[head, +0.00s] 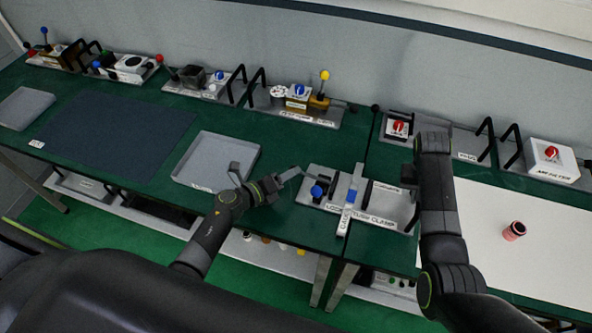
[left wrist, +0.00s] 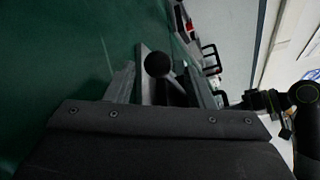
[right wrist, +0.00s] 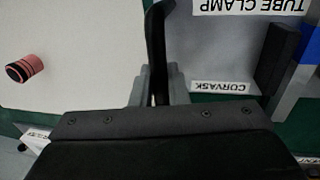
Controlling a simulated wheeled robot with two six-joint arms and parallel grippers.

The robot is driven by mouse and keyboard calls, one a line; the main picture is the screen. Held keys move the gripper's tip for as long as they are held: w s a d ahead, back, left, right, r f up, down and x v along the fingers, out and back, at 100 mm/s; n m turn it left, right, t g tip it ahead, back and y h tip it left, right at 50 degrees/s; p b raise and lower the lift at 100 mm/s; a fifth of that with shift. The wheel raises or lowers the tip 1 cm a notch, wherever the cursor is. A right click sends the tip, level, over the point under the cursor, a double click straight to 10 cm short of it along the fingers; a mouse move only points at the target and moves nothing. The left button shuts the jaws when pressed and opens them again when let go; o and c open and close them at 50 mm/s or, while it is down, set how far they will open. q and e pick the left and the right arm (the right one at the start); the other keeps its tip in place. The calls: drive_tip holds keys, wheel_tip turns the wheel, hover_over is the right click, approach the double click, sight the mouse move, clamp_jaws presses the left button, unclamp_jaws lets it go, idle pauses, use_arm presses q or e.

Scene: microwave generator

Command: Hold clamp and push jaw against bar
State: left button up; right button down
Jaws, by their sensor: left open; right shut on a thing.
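The tube clamp (head: 388,209) is a light metal plate at the table's front edge. A pale bar with a blue section (head: 351,197) crosses it, with a dark upright block (head: 367,191) beside the bar. My right gripper (right wrist: 155,88) is shut on a black handle (right wrist: 156,35) at the clamp's right end.
A grey tray (head: 215,160) lies behind my left gripper. A dark mat (head: 115,135) lies farther left.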

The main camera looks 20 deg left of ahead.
use_arm(q)
drive_tip(key=shift+x, duration=1.6)
drive_tip(key=shift+c, duration=0.3)
clamp_jaws()
